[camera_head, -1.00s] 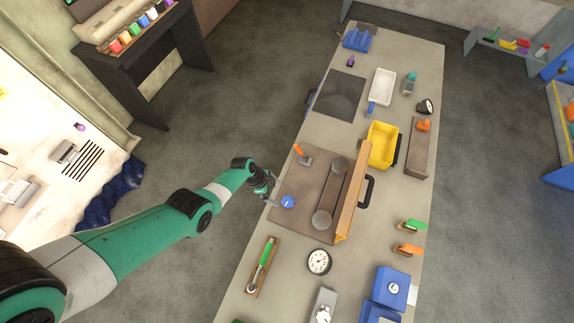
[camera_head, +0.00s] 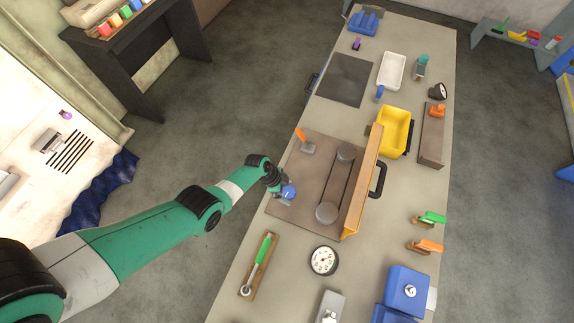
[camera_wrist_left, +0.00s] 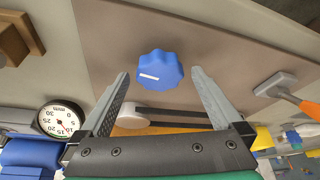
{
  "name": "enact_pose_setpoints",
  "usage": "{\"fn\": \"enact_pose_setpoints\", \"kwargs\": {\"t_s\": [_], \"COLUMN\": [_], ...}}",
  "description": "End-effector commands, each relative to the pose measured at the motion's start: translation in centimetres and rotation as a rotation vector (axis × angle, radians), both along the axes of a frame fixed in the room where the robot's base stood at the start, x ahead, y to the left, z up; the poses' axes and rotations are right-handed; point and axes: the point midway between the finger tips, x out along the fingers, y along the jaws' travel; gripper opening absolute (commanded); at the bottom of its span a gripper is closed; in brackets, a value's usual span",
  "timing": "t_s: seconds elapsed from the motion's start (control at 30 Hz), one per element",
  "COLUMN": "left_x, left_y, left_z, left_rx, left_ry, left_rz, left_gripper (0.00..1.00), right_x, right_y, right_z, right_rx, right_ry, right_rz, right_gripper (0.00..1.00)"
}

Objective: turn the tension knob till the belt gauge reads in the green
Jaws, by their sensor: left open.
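The blue lobed tension knob (camera_head: 290,191) is on the brown board (camera_head: 285,215), partly covered by my left gripper (camera_head: 281,191) in the head view. In the left wrist view, the knob (camera_wrist_left: 158,70), with a white mark, shows between the open fingertips of the gripper (camera_wrist_left: 161,73); contact cannot be told. A dark belt (camera_head: 337,185) runs by two grey pulleys (camera_head: 326,213). My right gripper is out of view.
An orange-brown guard (camera_head: 362,190) with a black handle stands along the board's right side. An orange-handled tool (camera_head: 304,143) is at the board's far end. A green-handled tool (camera_head: 262,255) lies nearer. A yellow bin (camera_head: 394,130) stands beyond.

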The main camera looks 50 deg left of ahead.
Motion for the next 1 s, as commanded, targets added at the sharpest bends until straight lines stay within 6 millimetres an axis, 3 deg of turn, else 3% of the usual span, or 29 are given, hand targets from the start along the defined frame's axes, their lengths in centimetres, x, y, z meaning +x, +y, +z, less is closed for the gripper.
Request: {"fn": "enact_pose_setpoints", "kwargs": {"t_s": [0.07,0.53,1.0], "left_x": [0.00,-0.01,-0.11], "left_y": [0.00,0.01,-0.10], "left_z": [0.05,0.03,0.11], "left_rx": [0.000,0.000,0.000], "left_ry": [0.000,0.000,0.000], "left_rz": [0.000,0.000,0.099], "left_gripper": [1.00,0.15,0.15], "right_x": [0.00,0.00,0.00], "right_y": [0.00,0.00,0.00], "right_z": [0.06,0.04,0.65], "right_rx": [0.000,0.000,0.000], "right_ry": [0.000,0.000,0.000], "right_rz": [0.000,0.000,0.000], "right_gripper": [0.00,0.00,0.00]}}
